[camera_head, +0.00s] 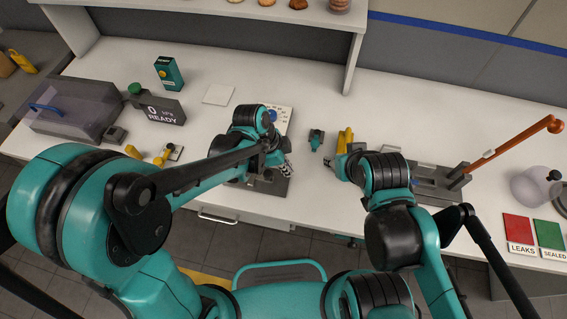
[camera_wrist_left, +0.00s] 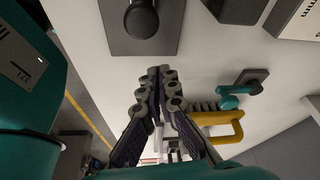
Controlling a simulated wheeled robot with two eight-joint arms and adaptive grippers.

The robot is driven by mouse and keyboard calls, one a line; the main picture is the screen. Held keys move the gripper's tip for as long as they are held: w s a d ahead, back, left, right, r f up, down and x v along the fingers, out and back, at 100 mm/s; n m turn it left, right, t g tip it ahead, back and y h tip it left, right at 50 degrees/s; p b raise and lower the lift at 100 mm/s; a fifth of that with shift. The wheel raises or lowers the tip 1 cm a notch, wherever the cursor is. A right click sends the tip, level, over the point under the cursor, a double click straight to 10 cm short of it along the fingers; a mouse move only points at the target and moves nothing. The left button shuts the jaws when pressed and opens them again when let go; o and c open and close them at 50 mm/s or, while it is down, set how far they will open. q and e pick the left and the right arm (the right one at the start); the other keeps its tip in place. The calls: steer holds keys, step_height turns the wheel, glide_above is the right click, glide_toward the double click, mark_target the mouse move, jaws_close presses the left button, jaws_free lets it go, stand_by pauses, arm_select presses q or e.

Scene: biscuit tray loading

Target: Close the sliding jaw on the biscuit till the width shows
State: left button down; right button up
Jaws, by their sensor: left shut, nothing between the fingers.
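My left gripper (camera_head: 284,166) is over the front middle of the counter, beside a grey metal fixture (camera_head: 272,186) that my arm partly covers. In the left wrist view its fingertips (camera_wrist_left: 163,78) are together with nothing between them. A dark grey plate with a round black knob (camera_wrist_left: 142,18) lies just beyond the fingertips, apart from them. I cannot make out a biscuit in a jaw, nor a width reading. My right gripper (camera_head: 334,164) is at the counter front to the right, small and partly hidden by its arm; its fingers are unclear.
A yellow handle (camera_head: 345,139) and a small teal-and-black item (camera_head: 316,138) stand between the arms at the back. A grey device reading 0 kPa READY (camera_head: 162,109) is at left. At right are an orange lever (camera_head: 515,137) and red (camera_head: 519,228) and green (camera_head: 550,234) pads.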

mark_target(271, 172)
arm_select(q)
steer(key=a, duration=0.3)
steer(key=shift+a+r, duration=0.15)
steer(key=shift+a, duration=0.1)
steer(key=shift+a, duration=0.15)
steer(key=shift+w+a, duration=0.15)
steer(key=shift+a, duration=0.3)
steer(key=shift+d, duration=0.1)
